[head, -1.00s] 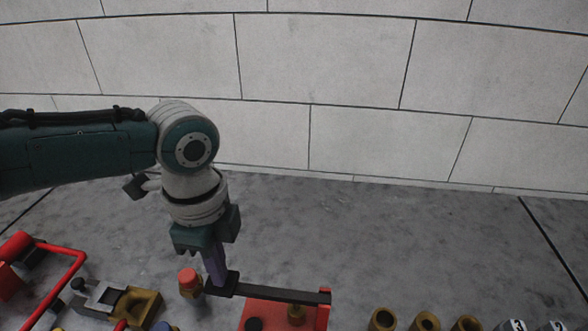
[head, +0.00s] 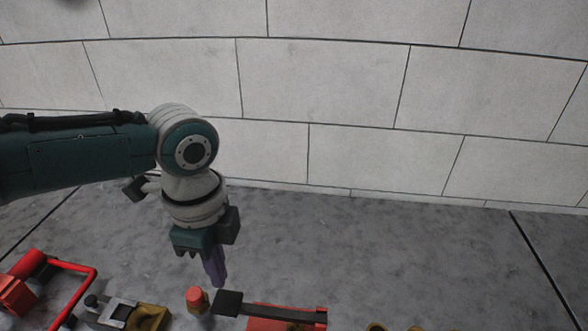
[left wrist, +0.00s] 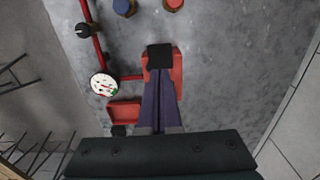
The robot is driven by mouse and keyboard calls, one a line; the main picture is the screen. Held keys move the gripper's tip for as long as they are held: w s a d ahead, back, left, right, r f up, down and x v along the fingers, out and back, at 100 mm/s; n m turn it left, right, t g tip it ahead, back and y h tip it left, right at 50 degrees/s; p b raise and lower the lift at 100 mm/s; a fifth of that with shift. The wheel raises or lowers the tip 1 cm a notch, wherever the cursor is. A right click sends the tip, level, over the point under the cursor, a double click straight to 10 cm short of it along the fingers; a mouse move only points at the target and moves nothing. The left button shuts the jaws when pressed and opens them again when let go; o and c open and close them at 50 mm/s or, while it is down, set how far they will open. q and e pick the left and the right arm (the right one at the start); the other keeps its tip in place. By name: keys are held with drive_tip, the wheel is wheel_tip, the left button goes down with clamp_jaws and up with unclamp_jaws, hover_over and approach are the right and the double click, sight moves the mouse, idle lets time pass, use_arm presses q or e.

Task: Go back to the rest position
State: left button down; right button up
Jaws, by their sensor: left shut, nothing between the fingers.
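My left gripper (head: 217,278) points down at the lower left of the head view, its purple fingers shut together with nothing between them. Its fingertips are above a black lever (head: 275,310) with a square end, over a red box (head: 265,325); a gap shows between fingertips and lever. In the left wrist view the closed fingers (left wrist: 161,88) point toward the lever's black square end (left wrist: 160,57) and partly cover the red box (left wrist: 177,70). My right gripper is in neither view.
A red-topped knob (head: 197,297) stands just left of the lever. Further left are a brass valve (head: 147,317) and a red pipe frame (head: 95,285). A round white gauge (left wrist: 103,84) shows in the left wrist view. Grey floor and a pale block wall (head: 320,80) lie behind, with clear room.

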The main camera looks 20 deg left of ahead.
use_arm(q)
drive_tip(key=shift+r, duration=0.15)
drive_tip(key=shift+s+d, duration=0.1)
drive_tip(key=shift+d, duration=0.15)
drive_tip(key=s+d+r+n+t+h, duration=0.2)
drive_tip(key=s+d+r+n+h, duration=0.15)
drive_tip(key=s+d+n, duration=0.55)
drive_tip(key=s+a+r+n+t+y, duration=0.2)
drive_tip(key=s+a+r+n+y, duration=0.1)
drive_tip(key=s+a+r+n, duration=0.25)
wheel_tip(320, 180, up, 23)
drive_tip(key=s+m+p, duration=0.1)
drive_tip(key=p, duration=2.1)
drive_tip(key=shift+s+a+f, duration=0.15)
drive_tip(key=shift+a+f, duration=0.05)
drive_tip(key=shift+a, duration=0.2)
